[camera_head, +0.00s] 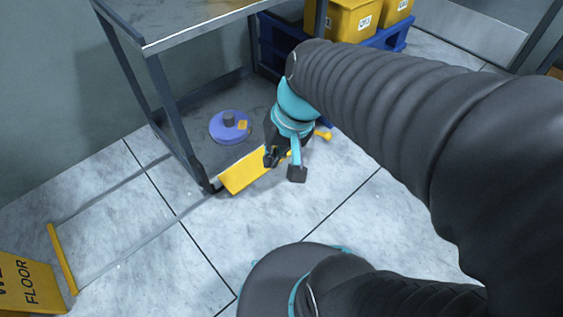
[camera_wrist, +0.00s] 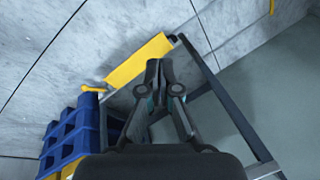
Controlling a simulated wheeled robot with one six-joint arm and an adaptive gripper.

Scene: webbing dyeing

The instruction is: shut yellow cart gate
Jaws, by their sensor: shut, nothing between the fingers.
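The yellow cart gate (camera_head: 242,174) is a flat yellow panel along the front lower edge of the grey metal cart (camera_head: 163,100). It runs from beside the near cart post toward my gripper, which hides part of it. I cannot tell whether it is fully closed. In the wrist view the gate (camera_wrist: 138,60) lies just beyond my fingertips. My gripper (camera_head: 284,165) points down at the front of the cart, close to the gate's right part. In the wrist view my gripper (camera_wrist: 158,68) is shut and empty; whether it touches the gate is unclear.
A blue-violet disc (camera_head: 226,133) lies on the cart's lower shelf. A small yellow handle-like piece (camera_head: 324,134) is right of my gripper. Blue pallet (camera_head: 393,37) with yellow boxes (camera_head: 352,20) stands behind. A yellow floor sign (camera_head: 25,284) is at lower left.

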